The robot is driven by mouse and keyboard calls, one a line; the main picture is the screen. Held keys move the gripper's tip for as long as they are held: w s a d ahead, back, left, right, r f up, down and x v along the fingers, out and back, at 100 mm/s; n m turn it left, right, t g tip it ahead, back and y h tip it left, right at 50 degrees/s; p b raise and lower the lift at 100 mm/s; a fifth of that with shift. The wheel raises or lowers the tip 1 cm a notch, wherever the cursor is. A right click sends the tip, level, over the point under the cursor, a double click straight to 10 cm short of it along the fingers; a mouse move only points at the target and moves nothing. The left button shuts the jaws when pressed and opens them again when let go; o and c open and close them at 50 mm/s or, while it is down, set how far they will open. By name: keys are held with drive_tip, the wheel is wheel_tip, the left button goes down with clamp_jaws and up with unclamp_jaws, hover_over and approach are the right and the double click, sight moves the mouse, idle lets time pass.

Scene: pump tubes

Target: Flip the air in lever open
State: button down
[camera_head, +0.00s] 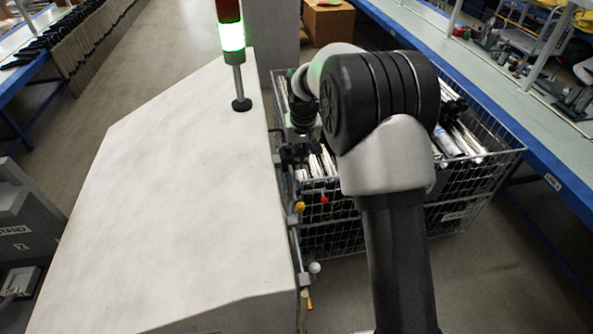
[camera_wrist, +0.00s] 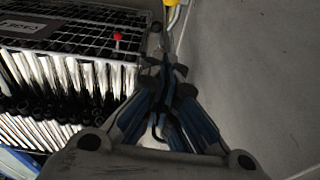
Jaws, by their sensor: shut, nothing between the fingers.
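My gripper (camera_wrist: 166,72) is shut and empty in the wrist view, its fingertips together beside the side wall of the pale machine (camera_wrist: 245,70). Just beyond the tips is a yellow fitting (camera_wrist: 173,12); I cannot tell whether they touch. A red ball knob (camera_wrist: 117,37) shows to the left of the tips. In the head view, a yellow knob (camera_head: 299,206), the red knob (camera_head: 323,199), a white knob (camera_head: 314,267) and a yellow handle (camera_head: 309,301) line the machine's right side. No label shows which is the air in lever. My arm partly hides the gripper there.
A wire crate (camera_head: 480,190) with several tubes stands close to the machine's right side. A signal tower (camera_head: 231,40), lit green, rises from the machine top. A blue-edged bench (camera_head: 500,110) runs along the right.

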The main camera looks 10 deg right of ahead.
drive_tip(key=shift+w+f, duration=0.35)
drive_tip(key=p, duration=0.1)
hover_over(300, 213)
drive_tip(key=w, duration=0.4)
wheel_tip(300, 213, down, 11)
drive_tip(key=shift+d+f, duration=0.2)
drive_tip(key=shift+d, duration=0.05)
drive_tip(key=shift+w, duration=0.1)
drive_tip(key=shift+f+b, duration=0.1)
drive_tip(key=shift+b, duration=0.5)
